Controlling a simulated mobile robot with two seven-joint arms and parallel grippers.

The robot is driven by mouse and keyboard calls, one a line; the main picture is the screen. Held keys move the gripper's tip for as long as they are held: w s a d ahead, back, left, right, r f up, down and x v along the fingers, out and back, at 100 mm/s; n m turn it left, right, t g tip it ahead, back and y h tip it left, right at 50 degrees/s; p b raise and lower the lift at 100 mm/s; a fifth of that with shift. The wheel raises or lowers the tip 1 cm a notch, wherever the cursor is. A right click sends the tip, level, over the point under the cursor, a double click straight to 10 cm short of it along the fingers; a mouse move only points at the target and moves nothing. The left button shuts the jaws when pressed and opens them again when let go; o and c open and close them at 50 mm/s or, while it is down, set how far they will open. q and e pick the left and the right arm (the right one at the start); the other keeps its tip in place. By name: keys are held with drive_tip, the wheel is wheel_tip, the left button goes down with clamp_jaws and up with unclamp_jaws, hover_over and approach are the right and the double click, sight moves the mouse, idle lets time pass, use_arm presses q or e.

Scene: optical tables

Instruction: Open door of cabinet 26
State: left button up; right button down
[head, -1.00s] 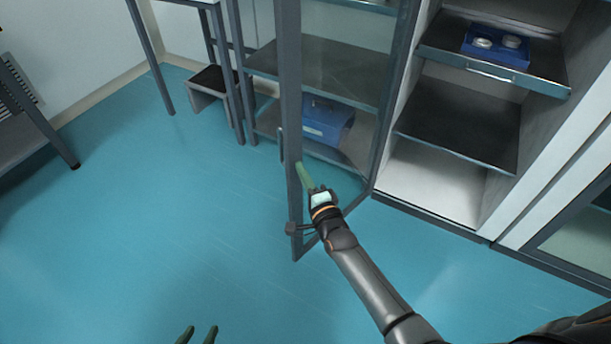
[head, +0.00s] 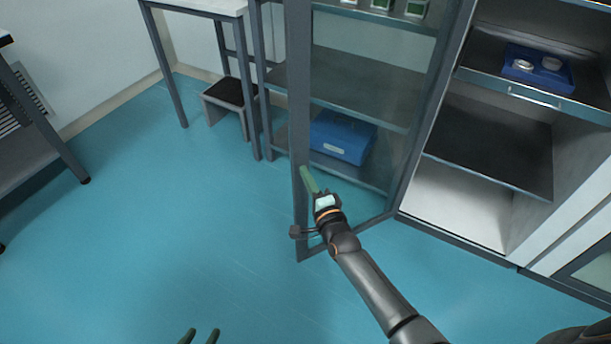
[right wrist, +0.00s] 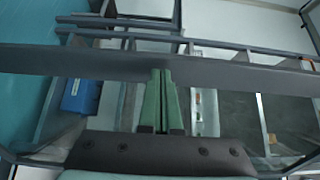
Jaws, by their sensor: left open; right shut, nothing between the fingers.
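The cabinet door (head: 301,120), a glass panel in a dark grey frame, stands swung well open from the cabinet on the right. My right gripper (head: 308,180) is shut and empty, with its green fingertips against or very near the inner side of the door's free-edge post; I cannot tell if they touch. In the right wrist view the closed fingers (right wrist: 160,90) point at the dark frame bar (right wrist: 60,62). My left gripper (head: 201,337) is open and empty at the bottom edge, over the floor. No cabinet number is readable.
The open cabinet has shelves (head: 490,140) and a blue tray (head: 538,68) with small round items. A blue box (head: 342,137) shows through the door glass. A step stool (head: 228,97) and a side table (head: 12,150) stand left. The blue floor (head: 170,220) between is clear.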

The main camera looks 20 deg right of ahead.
use_arm(q)
drive_tip(key=shift+w, duration=0.1)
use_arm(e)
drive_tip(key=shift+w, duration=0.15)
use_arm(q)
drive_tip(key=shift+d, duration=0.1)
use_arm(e)
drive_tip(key=s+a+f+n+g+p, duration=0.1)
drive_tip(key=s+f+n+g, duration=0.15)
drive_tip(key=s+n, duration=0.6)
drive_tip(key=s+f+n+g+y+p, duration=0.15)
drive_tip(key=s+n+g, duration=0.3)
drive_tip(key=s, duration=0.65)
drive_tip(key=s+a+f+n+g, duration=0.1)
drive_tip(key=s+f+n+g, duration=0.1)
drive_tip(key=s+n, duration=0.65)
use_arm(q)
wheel_tip(320, 180, up, 14)
drive_tip(key=s+a+p, duration=0.1)
drive_tip(key=a+p, duration=0.2)
drive_tip(key=p, duration=1.3)
drive_tip(key=shift+s+n+y, duration=0.25)
drive_tip(key=shift+n+y, duration=0.15)
use_arm(e)
drive_tip(key=s+d+r+m, duration=0.2)
drive_tip(key=d+r, duration=0.1)
drive_tip(key=r, duration=0.8)
drive_tip(key=shift+r+m+h, duration=0.3)
drive_tip(key=shift+m+h, duration=0.05)
drive_tip(key=shift+h, duration=0.1)
